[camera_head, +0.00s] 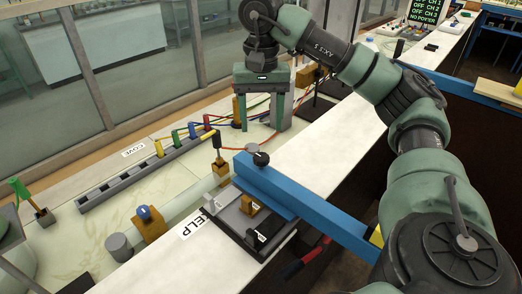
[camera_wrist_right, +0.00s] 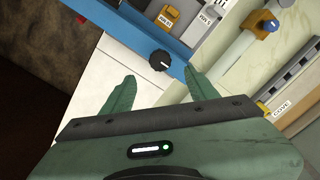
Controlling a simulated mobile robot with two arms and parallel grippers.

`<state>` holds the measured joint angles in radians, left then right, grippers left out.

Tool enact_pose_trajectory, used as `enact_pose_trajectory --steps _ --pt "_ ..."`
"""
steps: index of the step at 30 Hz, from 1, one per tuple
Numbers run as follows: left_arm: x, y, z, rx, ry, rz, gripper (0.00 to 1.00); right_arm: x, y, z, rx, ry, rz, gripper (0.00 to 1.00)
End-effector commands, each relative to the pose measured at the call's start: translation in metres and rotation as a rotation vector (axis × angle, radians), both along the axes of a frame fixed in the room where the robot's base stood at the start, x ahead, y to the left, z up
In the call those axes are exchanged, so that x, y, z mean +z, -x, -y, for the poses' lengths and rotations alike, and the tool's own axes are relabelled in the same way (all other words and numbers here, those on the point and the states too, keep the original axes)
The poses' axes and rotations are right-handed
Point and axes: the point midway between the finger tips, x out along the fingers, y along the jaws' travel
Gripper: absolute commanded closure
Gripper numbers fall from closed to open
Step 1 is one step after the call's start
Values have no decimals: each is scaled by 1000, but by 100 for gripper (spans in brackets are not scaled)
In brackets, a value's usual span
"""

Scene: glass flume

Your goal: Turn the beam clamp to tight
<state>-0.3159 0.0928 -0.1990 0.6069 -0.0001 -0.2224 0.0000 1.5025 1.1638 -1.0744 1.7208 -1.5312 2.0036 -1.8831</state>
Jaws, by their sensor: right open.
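The beam clamp appears as a round black knob (camera_head: 261,158) on top of the far end of a blue beam (camera_head: 310,205). The knob also shows in the right wrist view (camera_wrist_right: 159,60), with a pale pointer mark on its face. My right gripper (camera_head: 264,128) is open and empty, its two green fingers pointing down beyond the beam's end. In the wrist view its fingertips (camera_wrist_right: 160,77) lie either side of a line towards the knob, which appears just past them. I see no contact with the knob. My left gripper is not in view.
A grey panel (camera_head: 228,216) with small labelled switches lies beside the beam. Coloured plugs with cables stand on a grey rail (camera_head: 140,178) at the left. A clear pipe with a blue-topped wooden clamp (camera_head: 148,222) runs nearby. The white ledge (camera_head: 335,130) is mostly clear.

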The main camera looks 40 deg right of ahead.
Motion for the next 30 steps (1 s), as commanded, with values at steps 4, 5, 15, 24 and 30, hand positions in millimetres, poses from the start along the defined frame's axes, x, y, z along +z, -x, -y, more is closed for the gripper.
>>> enact_pose_trajectory --steps 4,5,15,24,30 --pt "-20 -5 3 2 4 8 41 -20 0 0 0 0 0 41" --pt "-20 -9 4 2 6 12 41 -22 0 0 0 0 0 41" --pt "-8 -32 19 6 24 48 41 -63 1 0 -1 1 -5 41" --pt "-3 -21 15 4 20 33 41 -95 0 0 0 0 -1 41" --pt "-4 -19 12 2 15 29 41 -97 0 0 0 0 0 41"
